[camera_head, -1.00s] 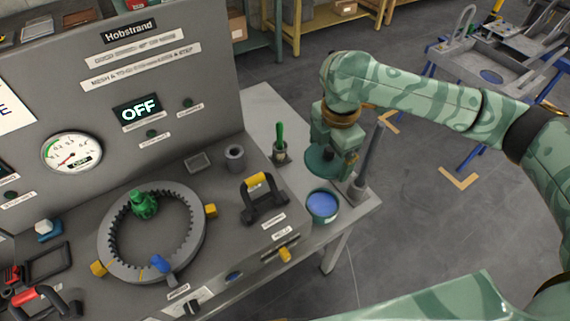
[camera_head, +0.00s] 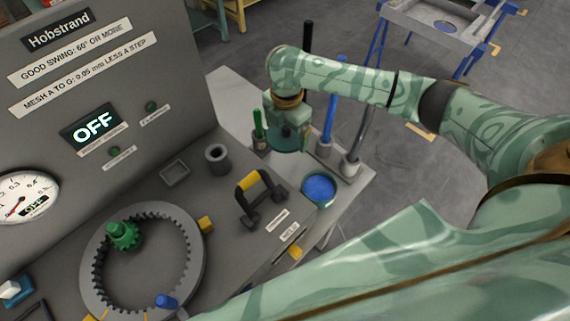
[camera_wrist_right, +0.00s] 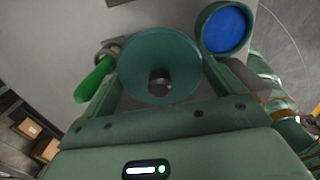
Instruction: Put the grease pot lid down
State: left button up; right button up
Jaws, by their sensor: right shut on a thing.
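The grease pot lid is a round teal disc (camera_head: 286,146) with a dark knob, also in the right wrist view (camera_wrist_right: 150,52). My right gripper (camera_head: 291,133) is shut on its knob from above, one finger on each side in the wrist view (camera_wrist_right: 160,80). The lid is over the pale side table, behind and left of the open grease pot (camera_head: 320,188), apart from it. I cannot tell whether it touches the table. The pot is teal with blue grease (camera_wrist_right: 224,28). My left gripper is not in view.
A green-handled tool (camera_head: 258,126) in a holder stands close left of the lid. A blue-handled tool (camera_head: 333,100) and a grey one (camera_head: 362,135) stand upright at right. A yellow-and-black handle (camera_head: 257,197) and toothed ring (camera_head: 95,250) are on the bench.

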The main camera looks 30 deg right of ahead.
jog(key=b, duration=0.3)
send_over(287, 167)
notch_tip(287, 167, down, 8)
jog(key=shift+a+r, duration=0.1)
notch_tip(287, 167, down, 6)
jog(key=shift+s+f+b, duration=0.1)
jog(key=shift+f+b, duration=0.05)
jog(key=shift+b, duration=1.05)
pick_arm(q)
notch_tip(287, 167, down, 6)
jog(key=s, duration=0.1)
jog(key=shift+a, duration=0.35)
pick_arm(e)
jog(key=o, duration=0.7)
jog(key=shift+c, duration=0.2)
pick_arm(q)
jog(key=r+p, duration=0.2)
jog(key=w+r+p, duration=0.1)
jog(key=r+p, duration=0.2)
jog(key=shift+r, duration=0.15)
pick_arm(e)
notch_tip(287, 167, up, 12)
jog(key=shift+r, duration=0.15)
